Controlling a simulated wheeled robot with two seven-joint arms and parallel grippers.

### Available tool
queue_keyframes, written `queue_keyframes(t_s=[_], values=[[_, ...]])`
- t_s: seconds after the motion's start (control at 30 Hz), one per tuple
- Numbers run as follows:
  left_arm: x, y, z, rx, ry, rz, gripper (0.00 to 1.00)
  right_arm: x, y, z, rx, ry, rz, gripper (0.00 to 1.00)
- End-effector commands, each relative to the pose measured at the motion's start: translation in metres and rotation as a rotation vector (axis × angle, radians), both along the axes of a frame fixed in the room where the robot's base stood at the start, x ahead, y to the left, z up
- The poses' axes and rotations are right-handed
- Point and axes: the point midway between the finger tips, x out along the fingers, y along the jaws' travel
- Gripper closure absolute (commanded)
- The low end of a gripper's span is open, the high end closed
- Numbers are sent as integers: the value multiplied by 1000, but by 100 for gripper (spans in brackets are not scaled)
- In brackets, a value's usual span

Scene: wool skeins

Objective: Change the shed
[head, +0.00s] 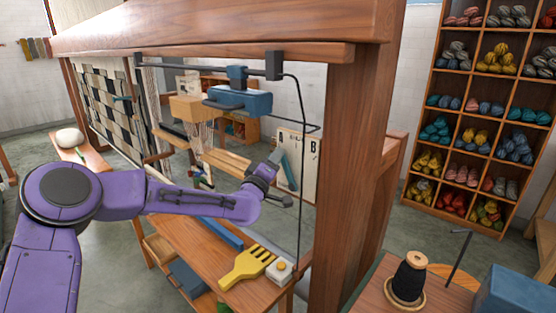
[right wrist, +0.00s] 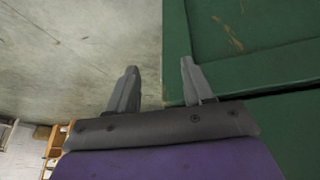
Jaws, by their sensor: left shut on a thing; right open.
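The wooden loom frame (head: 345,150) fills the middle of the head view. A pale board marked A and B (head: 310,165) stands at its right side. My left gripper (head: 277,172) is in front of this board, shut on what looks like a slim grey-blue lever (head: 288,170); the fingers partly hide the grip. A blue block (head: 240,99) hangs on a dark rail under the top beam. Dark and pale woven cloth (head: 105,105) hangs at the left. My right gripper (right wrist: 158,90) is open and empty in the right wrist view.
A black spool (head: 408,277) stands at front right. Yarn shelves (head: 485,110) stand behind. Beside my right gripper are a green surface (right wrist: 245,45) and grey floor.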

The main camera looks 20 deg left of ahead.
Motion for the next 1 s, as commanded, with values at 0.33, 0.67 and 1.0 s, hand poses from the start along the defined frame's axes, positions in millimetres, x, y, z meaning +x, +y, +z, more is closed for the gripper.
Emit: queue_keyframes(t_s=[0.33, 0.67, 1.0], values=[[2, 5, -3, -50, 19, 0, 100, 0, 0, 1, 0, 0, 0, 49], [2, 5, -3, -50, 19, 0, 100, 0, 0, 1, 0, 0, 0, 49], [1, 4, -3, -50, 19, 0, 37, 0, 0, 1, 0, 0, 0, 49]])
